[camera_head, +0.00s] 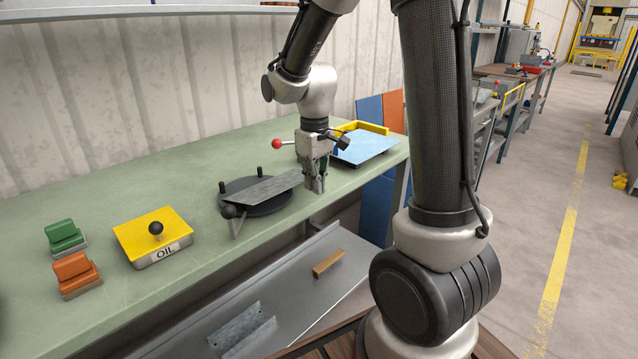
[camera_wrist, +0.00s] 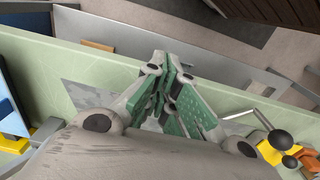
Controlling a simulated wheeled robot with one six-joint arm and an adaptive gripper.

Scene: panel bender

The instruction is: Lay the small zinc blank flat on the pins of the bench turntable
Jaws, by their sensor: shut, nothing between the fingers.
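The small zinc blank (camera_head: 268,187) is a thin grey plate. In the head view it lies across the black disc of the bench turntable (camera_head: 272,207), and its right end reaches past the disc to my gripper. Dark pins (camera_head: 276,171) stand at the disc's edge. I cannot tell whether the blank rests evenly on every pin. My gripper (camera_head: 317,188) is shut and empty at the blank's right end, low over the bench. In the wrist view the shut fingers (camera_wrist: 165,70) have green pads, and part of the speckled blank (camera_wrist: 90,95) shows beside them; the turntable is mostly hidden there.
On the green bench (camera_head: 190,180) stand a yellow OIL box (camera_head: 140,235) with a black knob, a green block (camera_head: 63,235) and an orange block (camera_head: 77,273). A blue sheet in a yellow stop (camera_head: 362,146) lies behind my gripper. A lower shelf (camera_head: 300,300) holds metal pieces.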

